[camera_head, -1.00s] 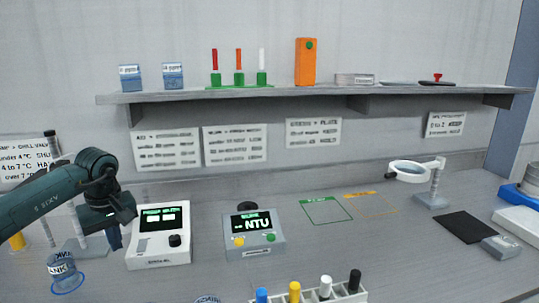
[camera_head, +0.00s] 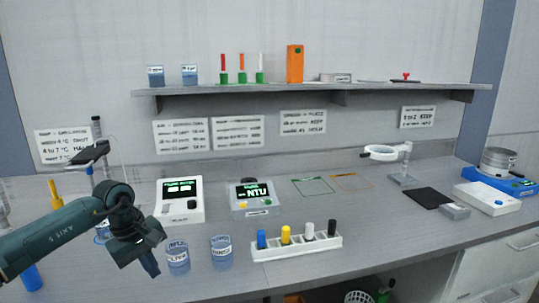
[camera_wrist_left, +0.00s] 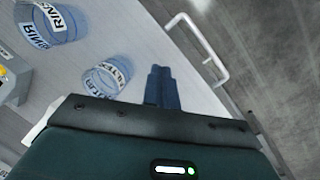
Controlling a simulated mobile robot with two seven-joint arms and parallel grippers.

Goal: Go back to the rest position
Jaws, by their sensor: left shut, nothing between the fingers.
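My left gripper (camera_head: 150,264) is at the lower left in the head view, over the bench's front part, with its fingers pointing down. It is shut and empty. In the left wrist view its blue fingers (camera_wrist_left: 162,88) lie together over the bench edge. A labelled blue-tinted beaker (camera_head: 178,258) stands just right of the gripper, apart from it; it also shows in the left wrist view (camera_wrist_left: 103,78). A second labelled beaker (camera_head: 221,251) stands further right. My right gripper is in neither view.
A white rack (camera_head: 297,248) with coloured vials, a white meter (camera_head: 180,202) and a grey NTU meter (camera_head: 253,198) stand on the bench. A drawer handle (camera_wrist_left: 198,48) juts out below the bench edge. A shelf (camera_head: 310,90) runs along the wall. The bench's front right is clear.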

